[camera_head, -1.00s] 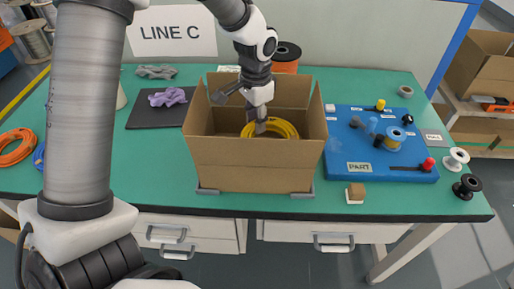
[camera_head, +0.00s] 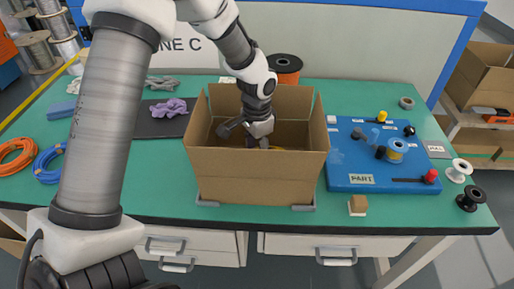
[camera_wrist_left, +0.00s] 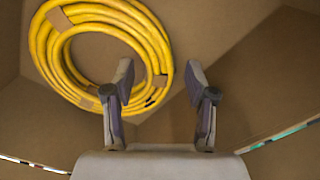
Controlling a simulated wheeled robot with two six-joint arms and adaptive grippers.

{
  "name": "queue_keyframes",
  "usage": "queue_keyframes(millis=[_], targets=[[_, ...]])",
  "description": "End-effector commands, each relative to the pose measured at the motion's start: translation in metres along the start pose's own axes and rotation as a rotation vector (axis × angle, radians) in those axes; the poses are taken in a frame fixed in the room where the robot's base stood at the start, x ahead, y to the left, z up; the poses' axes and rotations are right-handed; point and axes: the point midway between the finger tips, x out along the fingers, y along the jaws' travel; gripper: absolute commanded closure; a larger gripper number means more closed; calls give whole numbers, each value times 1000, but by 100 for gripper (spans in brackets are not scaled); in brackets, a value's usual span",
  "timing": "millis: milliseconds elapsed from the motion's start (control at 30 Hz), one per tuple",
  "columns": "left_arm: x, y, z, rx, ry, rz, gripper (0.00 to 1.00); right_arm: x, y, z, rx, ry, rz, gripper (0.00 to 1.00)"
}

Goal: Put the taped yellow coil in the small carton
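The yellow coil (camera_wrist_left: 100,50), with brown tape wraps, lies inside the open carton (camera_head: 248,176) on the table. In the head view only a sliver of yellow (camera_head: 288,149) shows, as the front wall hides the rest. In the left wrist view the coil lies at the upper left, near the carton's walls. My left gripper (camera_wrist_left: 160,85) reaches down into the carton with its fingers apart and nothing between them. Its left finger overlaps the coil's lower edge in the view; whether they touch I cannot tell. My right gripper is not in view.
A blue board (camera_head: 352,181) with spools and knobs lies right of the carton. A black mat (camera_head: 150,128) with a purple cloth (camera_head: 168,108) lies to the left. An orange coil (camera_head: 14,158) and a blue coil (camera_head: 46,170) lie farther left. An orange spool (camera_head: 286,70) stands behind.

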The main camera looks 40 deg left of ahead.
Motion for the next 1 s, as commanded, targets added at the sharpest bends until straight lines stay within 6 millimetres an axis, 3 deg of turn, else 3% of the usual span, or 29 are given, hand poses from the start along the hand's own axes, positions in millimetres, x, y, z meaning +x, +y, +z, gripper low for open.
queue_keyframes(millis=[133,233,500,633,767,1000], targets=[[-4,0,0,0,2,-1,44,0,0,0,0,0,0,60],[-19,0,-1,0,3,-1,44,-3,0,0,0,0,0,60],[-88,-1,-1,1,5,-4,44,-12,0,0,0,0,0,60],[-112,0,-1,-1,3,-2,44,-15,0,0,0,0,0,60],[-123,0,-1,0,1,-1,44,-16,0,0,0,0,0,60],[-123,0,0,0,0,-1,44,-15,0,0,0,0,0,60]])
